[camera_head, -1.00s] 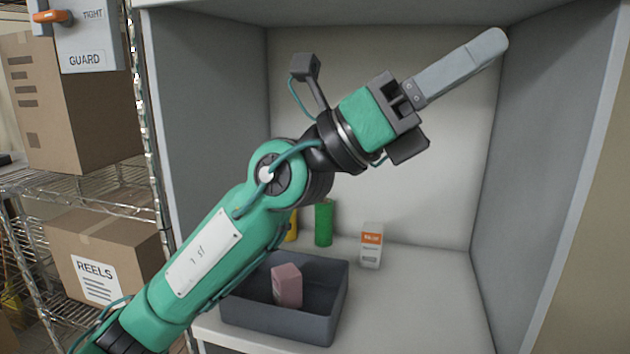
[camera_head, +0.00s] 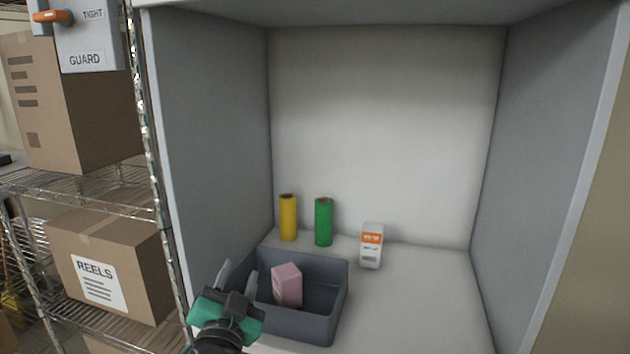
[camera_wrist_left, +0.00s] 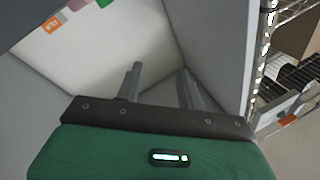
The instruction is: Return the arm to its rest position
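My left gripper (camera_head: 237,278) is low in the head view, in front of the left side of the grey bin. Its two fingers are apart with nothing between them. In the left wrist view the fingers (camera_wrist_left: 160,85) also stand apart and empty, with the booth's pale walls beyond them. My right gripper is in neither view.
A grey bin (camera_head: 318,333) holds a pink block (camera_head: 287,285). Behind it stand a yellow roll (camera_head: 288,218), a green roll (camera_head: 323,222) and a white-orange box (camera_head: 371,246). A wire shelf (camera_head: 70,185) with cartons is at left. The booth's right floor is clear.

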